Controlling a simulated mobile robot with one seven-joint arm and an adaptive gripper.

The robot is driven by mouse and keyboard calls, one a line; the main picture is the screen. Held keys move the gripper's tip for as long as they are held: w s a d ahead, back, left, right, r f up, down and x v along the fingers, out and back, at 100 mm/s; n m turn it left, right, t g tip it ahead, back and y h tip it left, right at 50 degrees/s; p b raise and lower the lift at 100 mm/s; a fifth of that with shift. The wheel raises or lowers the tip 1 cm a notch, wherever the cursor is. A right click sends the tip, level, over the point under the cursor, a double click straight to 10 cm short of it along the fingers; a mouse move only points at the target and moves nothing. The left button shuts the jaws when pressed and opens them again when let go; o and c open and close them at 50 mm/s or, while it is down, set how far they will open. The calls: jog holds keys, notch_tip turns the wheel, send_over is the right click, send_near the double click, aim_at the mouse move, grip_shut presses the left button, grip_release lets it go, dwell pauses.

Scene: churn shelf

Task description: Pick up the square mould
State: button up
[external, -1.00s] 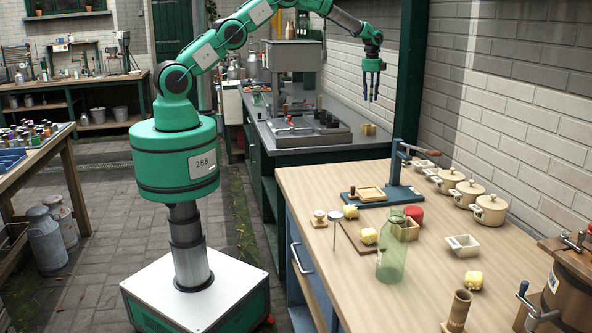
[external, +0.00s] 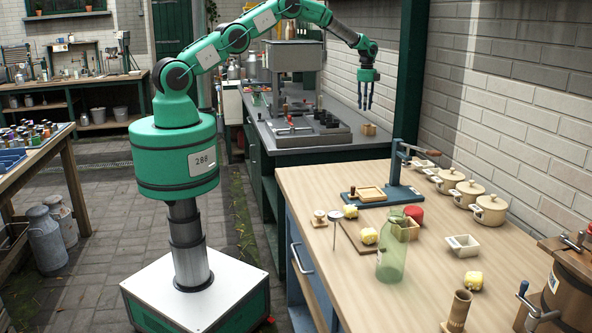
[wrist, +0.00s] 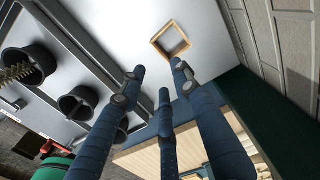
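The square mould (external: 369,129) looks like a small open wooden frame on the grey metal bench, near its right end by the wall. It also shows in the wrist view (wrist: 155,43), top centre, lying flat with its open middle visible. My gripper (external: 365,105) hangs fingers down above the bench, over the mould's area and apart from it. In the wrist view, my gripper's three dark blue fingers (wrist: 160,80) are spread with nothing between them, and the mould lies beyond their tips.
Dark round pots (wrist: 78,102) stand in a bench fixture (external: 315,130) left of the mould. A green post (external: 407,80) rises to the right of my gripper. The wooden table (external: 330,270) in front carries a press, a bottle and lidded pots. Bench around the mould is clear.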

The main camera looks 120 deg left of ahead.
send_over(363, 134)
notch_tip(363, 134, down, 7)
jog(key=shift+w+d+f, duration=0.1)
dwell(0.5)
jog(key=shift+f, duration=2.55)
grip_shut()
